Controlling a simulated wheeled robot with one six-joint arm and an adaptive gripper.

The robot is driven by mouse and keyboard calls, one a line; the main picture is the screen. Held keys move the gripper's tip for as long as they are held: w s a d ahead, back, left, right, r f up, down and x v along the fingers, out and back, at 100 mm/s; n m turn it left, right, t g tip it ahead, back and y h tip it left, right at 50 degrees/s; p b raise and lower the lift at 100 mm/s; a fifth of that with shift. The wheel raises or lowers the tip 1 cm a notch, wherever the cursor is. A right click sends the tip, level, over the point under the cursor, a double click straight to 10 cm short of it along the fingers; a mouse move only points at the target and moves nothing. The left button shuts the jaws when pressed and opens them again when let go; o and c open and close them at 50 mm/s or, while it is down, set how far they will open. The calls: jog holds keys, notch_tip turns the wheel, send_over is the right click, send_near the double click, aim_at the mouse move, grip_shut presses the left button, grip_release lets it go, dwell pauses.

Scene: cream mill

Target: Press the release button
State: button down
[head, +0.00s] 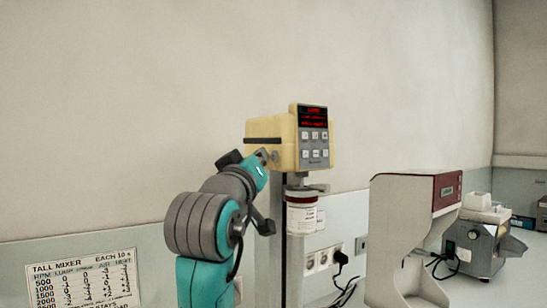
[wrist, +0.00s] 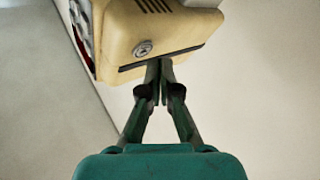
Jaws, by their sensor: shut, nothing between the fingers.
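The cream-yellow mixer head (head: 262,130) stands on a column, with a red-lit display (head: 313,116) and several grey keys on its front panel. It fills the upper part of the wrist view (wrist: 120,35). A round metallic button (wrist: 142,47) with a slot-like mark sits on its side; in the head view a small round grey part (head: 276,156) shows on that side. My gripper (wrist: 158,66) is shut and empty, its tips close to the housing just right of and below the button in the wrist view. Whether the tips touch the housing cannot be told.
A labelled white jar (head: 302,212) hangs under the mixer head. A grey-and-red machine (head: 404,225) and a smaller grey device (head: 473,245) stand to the right. A wall socket strip (head: 322,258) with a plug and cable is behind. A printed table (head: 82,283) is at lower left.

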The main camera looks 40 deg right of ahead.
jog(key=shift+s+d, duration=0.1)
jog(key=shift+d, duration=0.25)
jog(key=shift+d, duration=0.3)
dwell(0.6)
jog(key=shift+a, duration=0.7)
jog(key=shift+a, duration=0.1)
jog(key=a, duration=0.2)
jog(key=w+a, duration=0.1)
jog(key=a, duration=0.1)
jog(key=shift+w+a, duration=0.1)
jog(key=shift+a, duration=0.25)
dwell(1.0)
